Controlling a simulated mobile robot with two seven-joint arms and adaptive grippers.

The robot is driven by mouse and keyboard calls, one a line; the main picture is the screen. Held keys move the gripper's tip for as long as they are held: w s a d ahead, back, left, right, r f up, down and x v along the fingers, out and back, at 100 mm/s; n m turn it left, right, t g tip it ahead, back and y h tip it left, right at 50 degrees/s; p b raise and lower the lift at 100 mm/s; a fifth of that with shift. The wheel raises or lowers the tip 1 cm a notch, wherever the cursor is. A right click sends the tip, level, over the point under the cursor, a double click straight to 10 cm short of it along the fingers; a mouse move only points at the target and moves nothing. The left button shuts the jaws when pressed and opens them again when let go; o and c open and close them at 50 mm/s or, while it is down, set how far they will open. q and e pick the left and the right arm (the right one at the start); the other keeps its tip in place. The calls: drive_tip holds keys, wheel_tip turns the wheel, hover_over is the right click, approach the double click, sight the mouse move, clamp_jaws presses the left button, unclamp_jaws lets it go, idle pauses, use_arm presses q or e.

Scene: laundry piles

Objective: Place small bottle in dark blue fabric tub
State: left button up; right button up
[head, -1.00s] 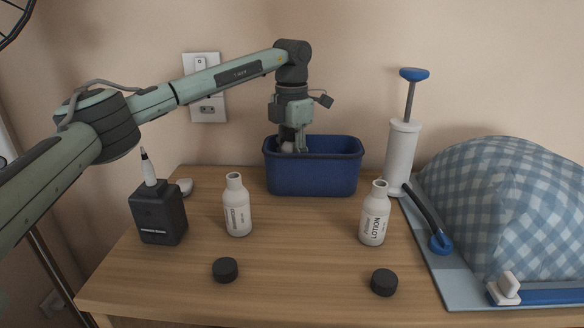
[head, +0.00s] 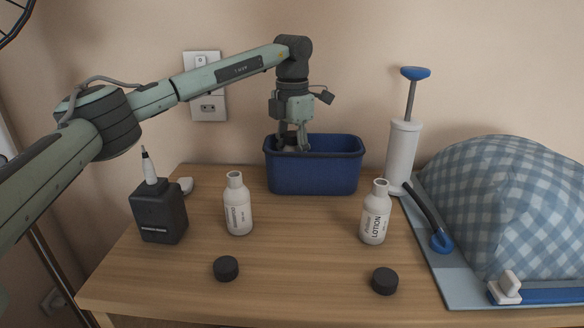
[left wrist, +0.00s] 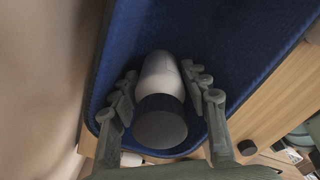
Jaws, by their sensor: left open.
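The dark blue fabric tub (head: 313,175) stands at the back of the wooden table; its blue inside fills much of the left wrist view (left wrist: 235,45). My left gripper (head: 292,146) points down into the tub's left part, its fingertips just around rim height. In the left wrist view my left gripper (left wrist: 160,88) is open, with its fingers on both sides of a small white bottle with a dark cap (left wrist: 160,76). The bottle is within the tub's outline, cap towards the camera; a gap shows beside it. In the head view the tub wall hides it. My right gripper is not in view.
Two open white bottles (head: 238,207) (head: 375,214) stand on the table (head: 300,250), with two black caps (head: 226,268) (head: 384,281) in front. A black box-shaped bottle (head: 158,212) stands left.

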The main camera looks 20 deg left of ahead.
sight(292, 134)
use_arm(q)
wheel_tip(292, 134, up, 10)
drive_tip(key=shift+f, duration=0.1)
drive_tip(key=shift+r, duration=0.4)
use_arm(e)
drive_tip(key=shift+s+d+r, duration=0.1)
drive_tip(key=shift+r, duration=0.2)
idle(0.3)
